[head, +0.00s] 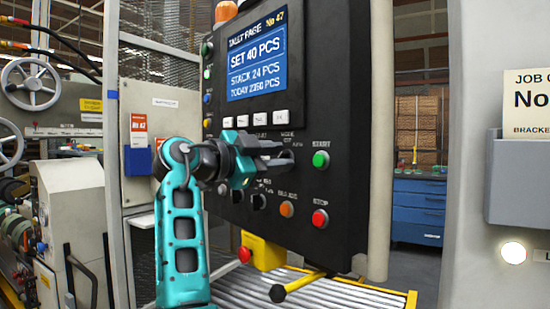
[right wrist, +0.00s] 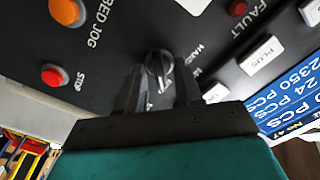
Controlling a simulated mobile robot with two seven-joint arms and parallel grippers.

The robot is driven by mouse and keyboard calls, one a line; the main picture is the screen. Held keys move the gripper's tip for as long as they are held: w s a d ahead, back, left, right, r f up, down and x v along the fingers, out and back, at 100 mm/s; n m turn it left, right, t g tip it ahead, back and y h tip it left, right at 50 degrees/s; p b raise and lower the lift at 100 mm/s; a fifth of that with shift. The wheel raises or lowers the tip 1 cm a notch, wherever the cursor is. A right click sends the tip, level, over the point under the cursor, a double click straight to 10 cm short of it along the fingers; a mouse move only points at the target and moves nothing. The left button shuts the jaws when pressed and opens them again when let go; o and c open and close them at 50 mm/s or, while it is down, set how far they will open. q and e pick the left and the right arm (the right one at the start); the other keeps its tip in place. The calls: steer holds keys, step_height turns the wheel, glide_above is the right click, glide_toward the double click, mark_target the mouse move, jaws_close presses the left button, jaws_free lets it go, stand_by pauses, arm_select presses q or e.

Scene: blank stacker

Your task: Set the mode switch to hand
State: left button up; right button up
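The mode switch (right wrist: 157,66) is a dark rotary knob on the black control panel (head: 330,110). In the right wrist view it sits between the two fingers of my right gripper, with a gap visible on at least one side. A label reading HAND is printed to the right of the knob in that view; I cannot tell for sure where its pointer is set. In the head view my right gripper (head: 284,157) is at the panel, left of the green START button (head: 320,159), and it hides the switch. Its fingers are apart. My left gripper is not in view.
The red STOP button (head: 320,218) and an orange jog button (head: 286,209) are close below the gripper. White keys (head: 281,117) and a blue display (head: 257,60) are above. A yellow-framed roller conveyor (head: 340,294) runs below the panel.

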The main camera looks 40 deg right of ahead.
jaws_close()
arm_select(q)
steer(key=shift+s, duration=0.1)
